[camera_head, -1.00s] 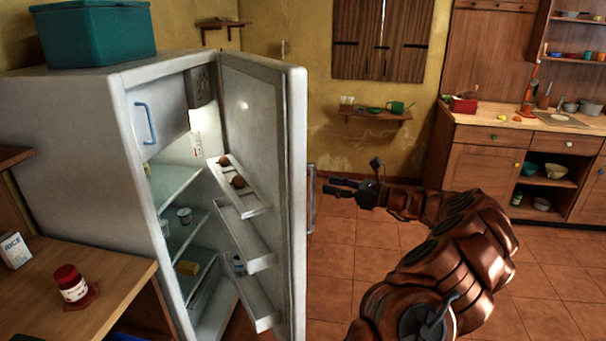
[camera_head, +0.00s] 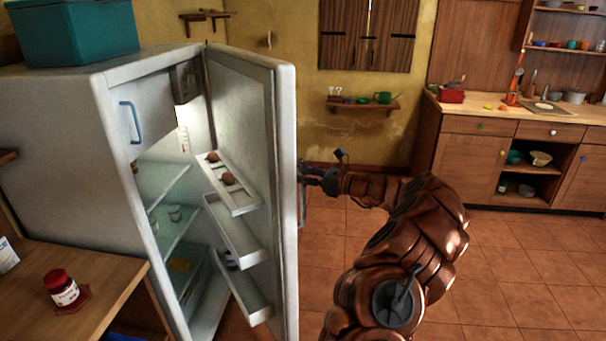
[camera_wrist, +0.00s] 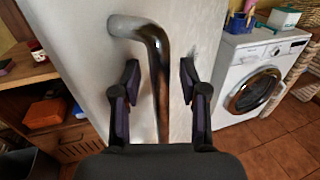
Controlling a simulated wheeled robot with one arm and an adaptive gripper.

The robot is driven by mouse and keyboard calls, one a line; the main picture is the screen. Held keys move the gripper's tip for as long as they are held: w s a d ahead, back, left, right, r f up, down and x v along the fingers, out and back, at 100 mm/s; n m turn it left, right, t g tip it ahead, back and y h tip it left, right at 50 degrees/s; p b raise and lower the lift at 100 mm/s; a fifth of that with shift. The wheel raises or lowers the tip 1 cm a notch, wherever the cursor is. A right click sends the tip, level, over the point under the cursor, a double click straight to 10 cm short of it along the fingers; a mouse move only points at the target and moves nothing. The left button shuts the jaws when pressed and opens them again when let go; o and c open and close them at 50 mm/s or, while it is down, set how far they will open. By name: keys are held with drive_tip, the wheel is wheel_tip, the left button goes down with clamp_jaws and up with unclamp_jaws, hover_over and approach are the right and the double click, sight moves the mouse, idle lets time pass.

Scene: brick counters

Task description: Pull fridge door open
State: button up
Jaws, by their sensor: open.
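The white fridge (camera_head: 60,130) stands at the left in the head view. Its door (camera_head: 286,200) is swung wide open, showing lit shelves and door racks. The door's metal handle (camera_wrist: 160,70) runs down the middle of the wrist view. It is partly visible at the door's outer side in the head view (camera_head: 303,205). My gripper (camera_wrist: 157,85) is open, with one dark finger on each side of the handle. I see gaps between the fingers and the bar. In the head view my gripper (camera_head: 308,172) is beside the door's outer face.
A wooden counter (camera_head: 100,270) with a red-lidded jar (camera_head: 62,290) is in front of the fridge at left. A teal box (camera_head: 75,30) sits on top of the fridge. A washing machine (camera_wrist: 250,80) shows in the wrist view. Tiled floor (camera_head: 520,260) is clear at right.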

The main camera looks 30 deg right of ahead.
clamp_jaws()
idle(0.6)
